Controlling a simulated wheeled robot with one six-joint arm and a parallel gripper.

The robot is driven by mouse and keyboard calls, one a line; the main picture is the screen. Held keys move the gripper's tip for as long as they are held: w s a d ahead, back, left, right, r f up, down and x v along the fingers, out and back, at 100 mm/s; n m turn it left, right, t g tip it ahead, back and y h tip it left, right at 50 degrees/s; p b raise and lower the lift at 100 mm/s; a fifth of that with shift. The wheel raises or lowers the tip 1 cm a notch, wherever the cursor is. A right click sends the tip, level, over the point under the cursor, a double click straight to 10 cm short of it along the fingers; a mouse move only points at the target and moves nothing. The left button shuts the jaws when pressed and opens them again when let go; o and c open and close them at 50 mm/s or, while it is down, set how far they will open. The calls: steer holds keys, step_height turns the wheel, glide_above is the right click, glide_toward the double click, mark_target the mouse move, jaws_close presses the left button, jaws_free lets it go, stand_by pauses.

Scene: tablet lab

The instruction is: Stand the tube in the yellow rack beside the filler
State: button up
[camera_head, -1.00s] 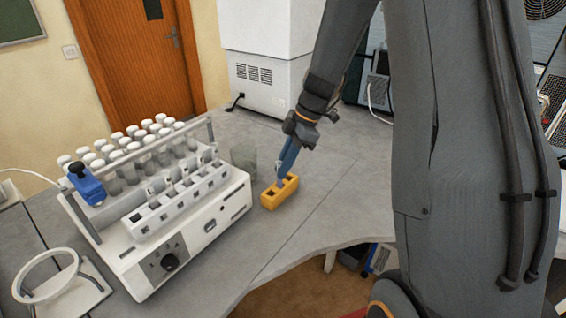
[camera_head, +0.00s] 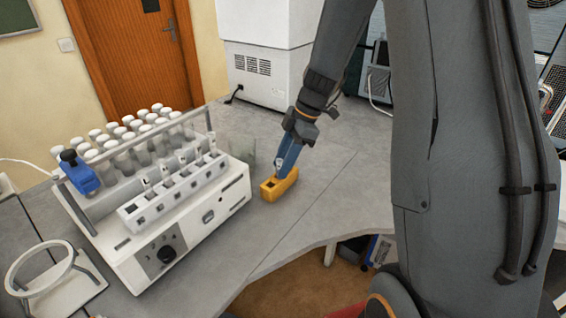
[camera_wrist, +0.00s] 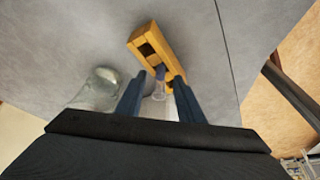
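The yellow rack (camera_head: 268,190) stands on the grey bench, just right of the white filler machine (camera_head: 150,248). It also shows in the wrist view (camera_wrist: 143,36), with one dark empty hole at its far end. The small clear tube (camera_wrist: 159,92) is at the rack's near end, between my blue fingers. It looks upright, but its lower end is hard to make out. My gripper (camera_wrist: 160,78) is open around the tube, with a gap visible at each side. In the head view my gripper (camera_head: 285,165) is right above the rack.
A clear glass beaker (camera_wrist: 101,88) stands close beside the rack, toward the filler. A ring stand (camera_head: 40,268) is at the left. The bench right of the rack is clear up to its front edge.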

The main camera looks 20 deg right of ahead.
steer(key=b+v, duration=0.2)
steer(key=v, duration=0.5)
steer(key=shift+r, duration=0.4)
steer(key=shift+s+d, duration=0.1)
steer(key=s+a+f+m+h, duration=0.1)
steer(key=s+f+m, duration=0.1)
steer(key=s+m, duration=0.3)
steer(key=s+a+f+m+h, duration=0.1)
steer(key=s+f+m+h, duration=0.1)
steer(key=s+m, duration=0.3)
steer(key=s+a+f+m+t+h, duration=0.1)
steer(key=s+f+m, duration=0.1)
steer(key=s+m, duration=0.3)
steer(key=shift+s+a+f+m+b, duration=0.3)
steer(key=shift+s+a+f+m, duration=0.1)
steer(key=shift+m, duration=0.1)
steer(key=shift+s+a+f+m+h, duration=0.1)
steer(key=shift+s+f+m+h, duration=0.15)
steer(key=shift+s+m, duration=0.4)
steer(key=shift+w, duration=0.1)
